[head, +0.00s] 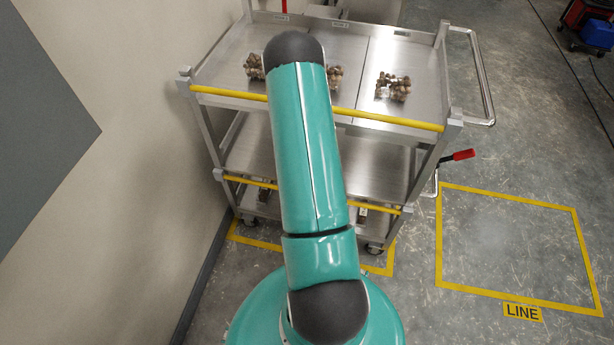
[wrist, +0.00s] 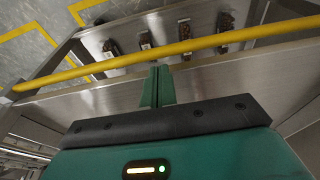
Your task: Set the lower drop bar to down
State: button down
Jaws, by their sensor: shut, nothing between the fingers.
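The lower drop bar (head: 375,205) is a yellow rail along the front of the steel cart's lower level, its middle hidden behind my arm in the head view. A yellow bar (wrist: 225,38) also crosses the wrist view at a slant; it looks like the lower one, though I cannot be sure. My gripper (wrist: 160,70) is shut and empty, with its fingertips just short of that bar in the picture. Whether they touch it is unclear. My gripper is hidden in the head view.
A red-tipped lever (head: 462,155) sticks out at the right. Several dark items (wrist: 184,30) lie beyond the bar. The taped floor square (head: 520,245) is empty.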

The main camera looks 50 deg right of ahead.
jog(key=v, duration=0.8)
jog(key=shift+w+d+r, duration=0.15)
jog(key=shift+w+r, duration=0.05)
jog(key=shift+r, duration=0.05)
jog(key=w+a+r+n+t, duration=0.1)
jog(key=w+a+r+n, duration=0.25)
jog(key=a+r, duration=0.75)
jog(key=w+a+r+n+t, duration=0.25)
jog(key=w+a+r, duration=0.3)
jog(key=r, duration=0.85)
jog(key=s+a+r+n+y, duration=0.1)
jog(key=s+a+r+n, duration=0.2)
jog(key=s+a+r, duration=0.3)
jog(key=s+a+r+n+t+y, duration=0.1)
jog(key=s+a+r+n, duration=0.3)
jog(key=s+a+r, duration=0.3)
jog(key=a+r, duration=0.3)
jog(key=a, duration=0.2)
jog(key=shift+s+a, duration=0.2)
jog(key=shift+a, duration=0.15)
jog(key=shift+d+r, duration=0.15)
jog(key=shift+d, duration=0.1)
